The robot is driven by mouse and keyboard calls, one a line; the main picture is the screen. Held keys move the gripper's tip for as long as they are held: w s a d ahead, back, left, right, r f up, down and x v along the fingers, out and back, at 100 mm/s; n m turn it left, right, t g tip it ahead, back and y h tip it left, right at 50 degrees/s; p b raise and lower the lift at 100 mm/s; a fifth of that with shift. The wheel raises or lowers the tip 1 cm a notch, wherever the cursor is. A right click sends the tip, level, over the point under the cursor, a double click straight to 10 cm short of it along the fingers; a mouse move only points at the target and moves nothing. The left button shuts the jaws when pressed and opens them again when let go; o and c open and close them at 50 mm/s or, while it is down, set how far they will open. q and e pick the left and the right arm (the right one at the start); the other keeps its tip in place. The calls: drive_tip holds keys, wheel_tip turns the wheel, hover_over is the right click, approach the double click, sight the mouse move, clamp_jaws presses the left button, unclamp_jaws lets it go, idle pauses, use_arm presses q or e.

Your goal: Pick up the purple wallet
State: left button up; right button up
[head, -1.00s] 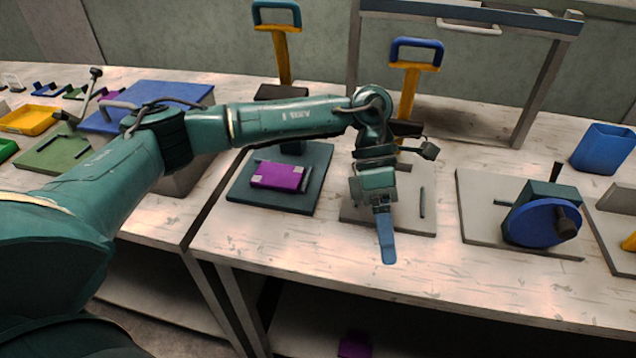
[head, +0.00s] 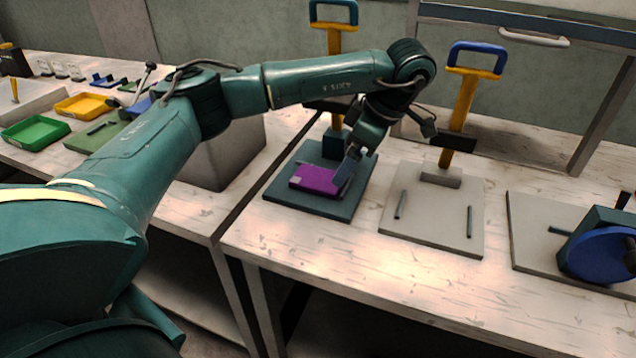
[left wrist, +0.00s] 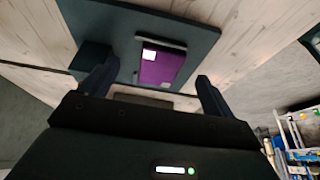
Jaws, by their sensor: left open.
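The purple wallet (head: 313,179) lies flat on a dark teal base plate (head: 345,208) on the bench. It also shows in the left wrist view (left wrist: 162,69), with a pale patch at one corner. My left gripper (head: 345,178) is at the wallet's right end in the head view, angled down. In the left wrist view its two fingers (left wrist: 155,88) are apart, and the wallet lies ahead between their lines with nothing held. The gripper and forearm cover part of the plate and the wallet's right end in the head view. My right gripper is not in view.
A press with a yellow arm and blue handle (head: 334,14) rises behind the wallet. To the right stand a grey plate with pins (head: 432,215) and a blue-wheeled device (head: 598,252). A grey block (head: 220,155) and trays (head: 36,131) are to the left. The bench front is clear.

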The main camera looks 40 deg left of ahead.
sight(318, 181)
use_arm(q)
drive_tip(key=x, duration=0.4)
drive_tip(key=shift+s+a, duration=0.2)
drive_tip(key=shift+s, duration=0.15)
drive_tip(key=shift+a+f, duration=0.15)
drive_tip(key=shift+f, duration=0.4)
drive_tip(key=shift+c, duration=0.6)
drive_tip(key=c, duration=1)
drive_tip(key=shift+o, duration=0.2)
drive_tip(key=shift+r, duration=0.1)
